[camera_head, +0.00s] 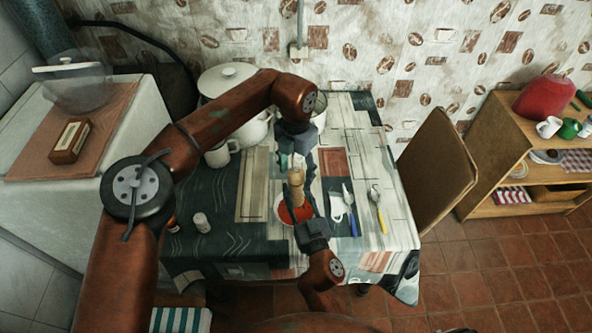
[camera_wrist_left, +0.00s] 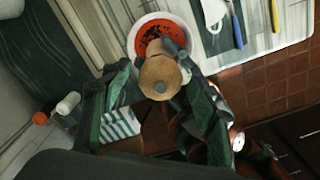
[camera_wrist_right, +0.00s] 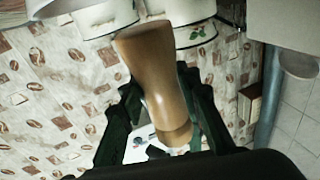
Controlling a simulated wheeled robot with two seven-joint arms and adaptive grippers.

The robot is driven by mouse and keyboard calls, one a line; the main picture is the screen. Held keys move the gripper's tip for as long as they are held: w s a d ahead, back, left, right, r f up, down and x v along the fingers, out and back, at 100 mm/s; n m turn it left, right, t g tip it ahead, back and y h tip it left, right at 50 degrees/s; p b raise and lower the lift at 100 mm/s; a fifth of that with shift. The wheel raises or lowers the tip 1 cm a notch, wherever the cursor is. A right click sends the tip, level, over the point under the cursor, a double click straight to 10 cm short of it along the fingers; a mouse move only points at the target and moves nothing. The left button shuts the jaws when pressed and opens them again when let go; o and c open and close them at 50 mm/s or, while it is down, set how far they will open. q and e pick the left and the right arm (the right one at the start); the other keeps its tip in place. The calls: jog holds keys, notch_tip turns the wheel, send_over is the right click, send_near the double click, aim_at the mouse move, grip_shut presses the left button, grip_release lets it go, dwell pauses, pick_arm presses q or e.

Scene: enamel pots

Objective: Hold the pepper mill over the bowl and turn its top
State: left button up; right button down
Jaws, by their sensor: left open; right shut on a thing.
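The wooden pepper mill (camera_head: 296,187) is over the white bowl (camera_head: 279,211), which holds something red. My right gripper (camera_head: 306,212) is shut on the mill. In the right wrist view the mill (camera_wrist_right: 155,75) stands between the fingers of that gripper (camera_wrist_right: 162,110). My left gripper (camera_head: 298,160) is open above the mill's top, pointing down. In the left wrist view the mill's round top (camera_wrist_left: 160,76) shows between the open fingers (camera_wrist_left: 155,105). The bowl (camera_wrist_left: 133,42) is beyond it, with dark specks on the red.
On the patterned cloth are a fork and spoon (camera_head: 378,210), a blue-handled piece of cutlery (camera_head: 351,211), a mug (camera_head: 221,154) and a small shaker (camera_head: 201,222). A white pot (camera_head: 226,80) stands behind. A chair (camera_head: 436,170) is at the right.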

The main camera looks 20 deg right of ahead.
pick_arm(q)
jog(key=c, duration=1.2)
jog(key=shift+m, duration=0.4)
